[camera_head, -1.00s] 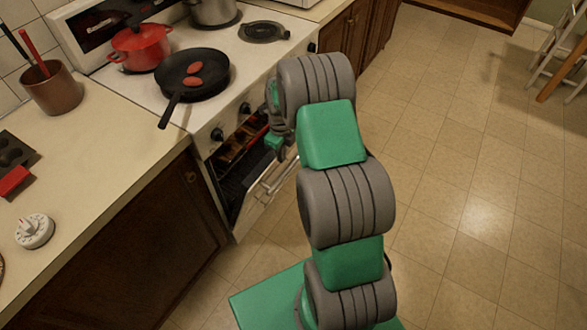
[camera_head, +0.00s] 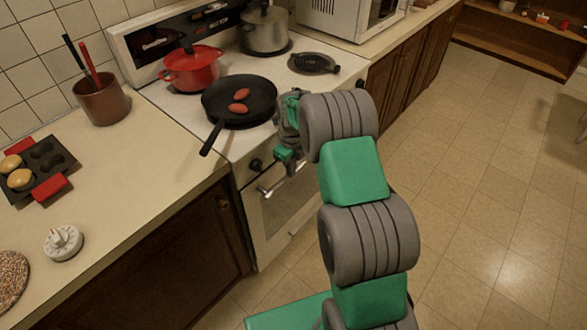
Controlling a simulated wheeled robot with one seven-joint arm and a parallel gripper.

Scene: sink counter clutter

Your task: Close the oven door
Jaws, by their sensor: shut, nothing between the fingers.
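The white oven door (camera_head: 268,222) with its dark window stands upright, flush or nearly flush with the stove front. The oven interior does not show. Part of the door's handle (camera_head: 268,188) shows at the upper left of the door. My gripper (camera_head: 287,156) is shut and empty, at the stove front just above the door. My arm hides the right part of the door, so I cannot tell if the gripper touches the door or if any thin gap is left there.
A black pan (camera_head: 238,100) with its handle toward the counter, a red pot (camera_head: 190,70) and a steel pot (camera_head: 266,30) stand on the stovetop. The floor at right is clear.

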